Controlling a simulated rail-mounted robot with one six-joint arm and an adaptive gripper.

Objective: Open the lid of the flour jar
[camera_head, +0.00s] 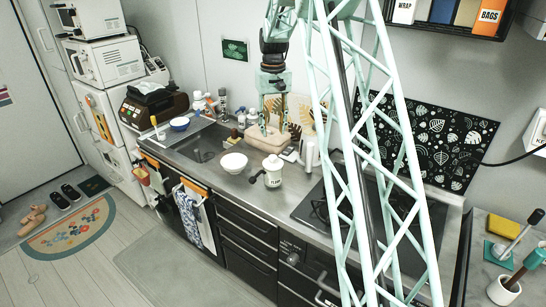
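The flour jar (273,178) is a small white canister with dark lettering. It stands upright on the counter, right of the white bowl. Its pale lid (272,162) appears to sit on top, and a dark loop-like part sticks out at its left side. My gripper (274,128) hangs pointing down behind the jar in this view, over a beige block-like object (267,141). Its two fingers look spread apart with nothing visible between them. It appears apart from the jar.
A white bowl (233,163) stands left of the jar, near the sink (203,143). Bottles (223,101) line the wall behind. A dark cooktop (312,208) lies to the right, partly hidden by my lattice column. Clear counter lies in front of the jar.

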